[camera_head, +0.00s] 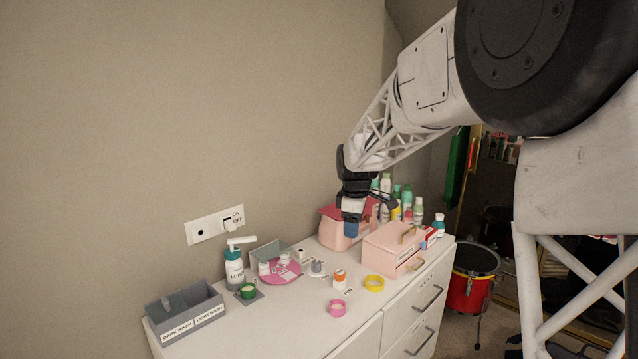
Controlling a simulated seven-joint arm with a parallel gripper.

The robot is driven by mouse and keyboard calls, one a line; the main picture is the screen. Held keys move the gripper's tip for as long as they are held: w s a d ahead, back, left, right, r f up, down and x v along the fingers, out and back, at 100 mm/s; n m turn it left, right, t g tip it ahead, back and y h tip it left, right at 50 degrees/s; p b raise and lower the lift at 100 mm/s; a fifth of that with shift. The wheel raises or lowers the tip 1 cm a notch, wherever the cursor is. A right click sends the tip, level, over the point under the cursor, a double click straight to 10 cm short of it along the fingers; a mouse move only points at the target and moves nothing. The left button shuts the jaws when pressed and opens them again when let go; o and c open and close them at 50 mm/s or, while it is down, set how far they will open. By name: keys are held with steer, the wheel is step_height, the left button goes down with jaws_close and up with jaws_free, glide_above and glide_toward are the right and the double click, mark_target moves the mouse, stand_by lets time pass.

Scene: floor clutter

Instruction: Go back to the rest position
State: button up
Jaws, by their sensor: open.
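My gripper (351,218) hangs at the end of my white arm, pointing down above the back middle of the white dresser top (300,317). It is in front of a pink container with a red top (334,232) and left of a pink box with a handle (388,248). The gripper looks empty. Its fingertips are small in this view, and I cannot tell how far they are above the dresser top.
A grey divided bin (183,318), a lotion pump bottle (234,268), a pink plate (281,273), a yellow ring (374,283) and a pink ring (337,308) stand on the dresser. Several bottles (406,200) crowd the back right. A red bin (470,285) stands beside the dresser.

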steer(key=s+d+r+m, duration=0.2)
steer(key=s+m, duration=0.1)
steer(key=s, duration=0.5)
steer(key=s+d+r+m, duration=0.2)
steer(key=s, duration=0.7)
steer(key=s+d+r+m, duration=0.2)
steer(key=s+m, duration=0.1)
steer(key=s, duration=0.5)
steer(key=s+d+f+m, duration=0.1)
steer(key=s+f+m, duration=0.1)
steer(key=s, duration=0.9)
steer(key=s+d+f+m+t, duration=0.1)
steer(key=s+m, duration=0.4)
steer(key=s, duration=0.6)
steer(key=shift+s+d+f+t, duration=0.35)
steer(key=shift+d+f, duration=0.25)
steer(key=shift+f, duration=0.3)
